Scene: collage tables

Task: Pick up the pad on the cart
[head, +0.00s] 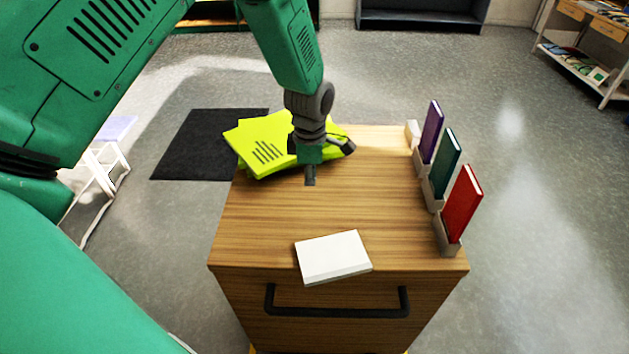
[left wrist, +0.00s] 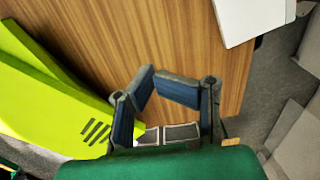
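The pad (head: 333,257) is a white block lying flat at the near edge of the cart's wooden top (head: 270,215), slightly turned. It also shows at the upper right of the left wrist view (left wrist: 247,18). My left gripper (head: 330,163) is above the far half of the cart top, beyond the pad and apart from it. My right gripper is in neither view.
Lime-green sheets or folders (head: 262,150) lie at the cart's far left, close to my left gripper. Purple (head: 432,132), teal (head: 446,163) and red (head: 463,203) books stand in holders along the right edge. The wood between gripper and pad is clear. A black handle (head: 337,312) is on the front.

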